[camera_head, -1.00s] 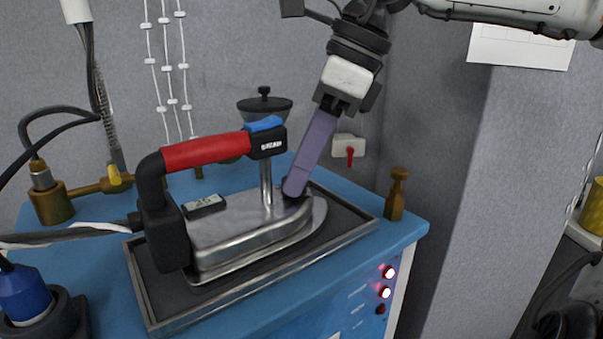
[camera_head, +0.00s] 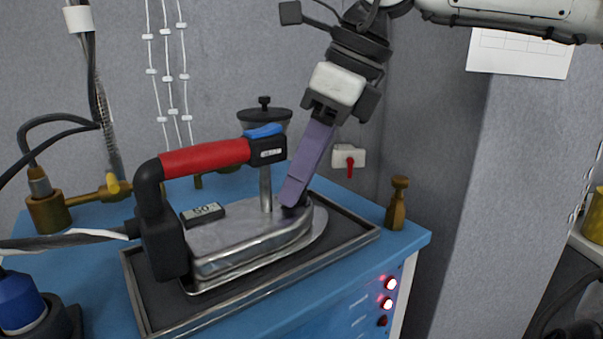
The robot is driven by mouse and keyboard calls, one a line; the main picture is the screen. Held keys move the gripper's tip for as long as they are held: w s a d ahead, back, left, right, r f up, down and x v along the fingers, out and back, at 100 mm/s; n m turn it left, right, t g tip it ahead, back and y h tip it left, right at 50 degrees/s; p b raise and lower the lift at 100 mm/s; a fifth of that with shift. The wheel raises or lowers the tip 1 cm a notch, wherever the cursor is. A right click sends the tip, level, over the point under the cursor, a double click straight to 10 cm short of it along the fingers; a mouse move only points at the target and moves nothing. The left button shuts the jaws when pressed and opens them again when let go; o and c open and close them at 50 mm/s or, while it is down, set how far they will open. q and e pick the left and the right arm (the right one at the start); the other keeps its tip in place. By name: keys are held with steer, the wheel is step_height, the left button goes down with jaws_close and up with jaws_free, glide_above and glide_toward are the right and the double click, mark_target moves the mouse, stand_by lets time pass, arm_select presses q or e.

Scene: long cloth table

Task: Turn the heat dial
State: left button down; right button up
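A large steam iron (camera_head: 245,243) with a red and black handle (camera_head: 205,157) stands in a dark tray (camera_head: 300,262) on a blue table. My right gripper (camera_head: 292,198) comes down from the upper right, its purple fingers at the right part of the iron's top. A small dark round part (camera_head: 297,209), which may be the heat dial, shows at the fingertips, mostly hidden by them. I cannot tell whether the fingers are closed on it. A small display (camera_head: 203,213) on the iron appears to read 50. My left gripper is out of view.
A metal funnel-like cup (camera_head: 264,115) stands on a post behind the handle. Lit red buttons (camera_head: 389,285) are on the front panel. A black and white cable (camera_head: 70,240) runs in from the left.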

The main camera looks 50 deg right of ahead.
steer(key=shift+o, duration=0.7)
steer(key=p+v, duration=0.1)
steer(key=v, duration=0.9)
steer(key=shift+r, duration=0.2)
